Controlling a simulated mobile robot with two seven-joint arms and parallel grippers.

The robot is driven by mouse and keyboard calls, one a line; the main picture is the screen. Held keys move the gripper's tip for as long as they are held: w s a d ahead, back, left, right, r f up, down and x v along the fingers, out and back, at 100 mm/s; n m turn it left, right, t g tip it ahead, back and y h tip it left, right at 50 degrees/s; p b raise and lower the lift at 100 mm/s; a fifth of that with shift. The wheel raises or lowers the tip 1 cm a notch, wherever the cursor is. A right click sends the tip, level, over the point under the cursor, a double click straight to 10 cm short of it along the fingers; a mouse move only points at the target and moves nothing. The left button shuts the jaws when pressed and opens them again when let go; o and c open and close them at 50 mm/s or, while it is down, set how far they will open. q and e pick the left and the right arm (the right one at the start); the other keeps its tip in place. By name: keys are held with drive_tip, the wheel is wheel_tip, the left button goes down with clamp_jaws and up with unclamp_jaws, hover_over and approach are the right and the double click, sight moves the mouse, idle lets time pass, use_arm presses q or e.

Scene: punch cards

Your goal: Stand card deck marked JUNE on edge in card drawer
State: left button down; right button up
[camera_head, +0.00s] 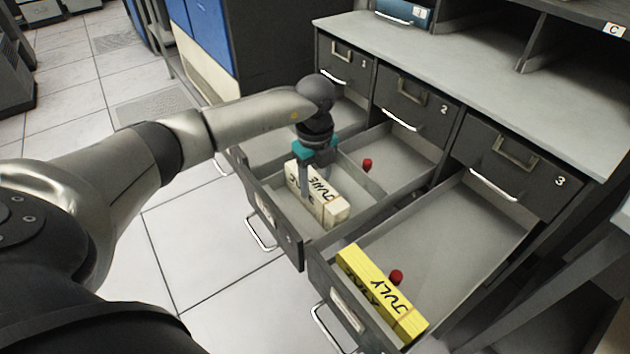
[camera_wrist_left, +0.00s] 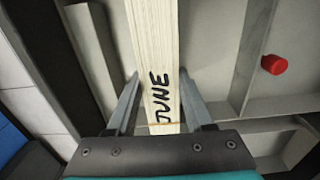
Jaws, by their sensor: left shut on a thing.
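The cream card deck marked JUNE (camera_head: 333,212) is at the front of the middle open card drawer (camera_head: 290,238), standing on edge with its lettering facing up. It runs lengthwise between the fingers in the left wrist view (camera_wrist_left: 154,40). My left gripper (camera_head: 318,178) points down from above and is shut on the deck, one finger on each side. Whether the deck's underside touches the drawer floor is hidden. My right gripper is not in view.
A yellow deck marked JULY (camera_head: 368,284) stands at the front of the right open drawer (camera_head: 455,240). Red knobs show behind the decks in the middle (camera_head: 367,165) and right drawers (camera_head: 396,277). Closed drawer fronts numbered 1, 2 and 3 (camera_head: 510,160) rise behind.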

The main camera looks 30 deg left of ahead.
use_arm(q)
drive_tip(key=shift+c, duration=1)
unclamp_jaws()
drive_tip(key=shift+r, duration=0.1)
drive_tip(key=shift+r, duration=0.3)
wheel_tip(320, 180, up, 6)
drive_tip(key=p, duration=0.2)
drive_tip(key=shift+p, duration=0.3)
wheel_tip(320, 180, up, 9)
drive_tip(key=p, duration=0.2)
drive_tip(key=shift+f+p, duration=0.2)
drive_tip(key=shift+p, duration=0.1)
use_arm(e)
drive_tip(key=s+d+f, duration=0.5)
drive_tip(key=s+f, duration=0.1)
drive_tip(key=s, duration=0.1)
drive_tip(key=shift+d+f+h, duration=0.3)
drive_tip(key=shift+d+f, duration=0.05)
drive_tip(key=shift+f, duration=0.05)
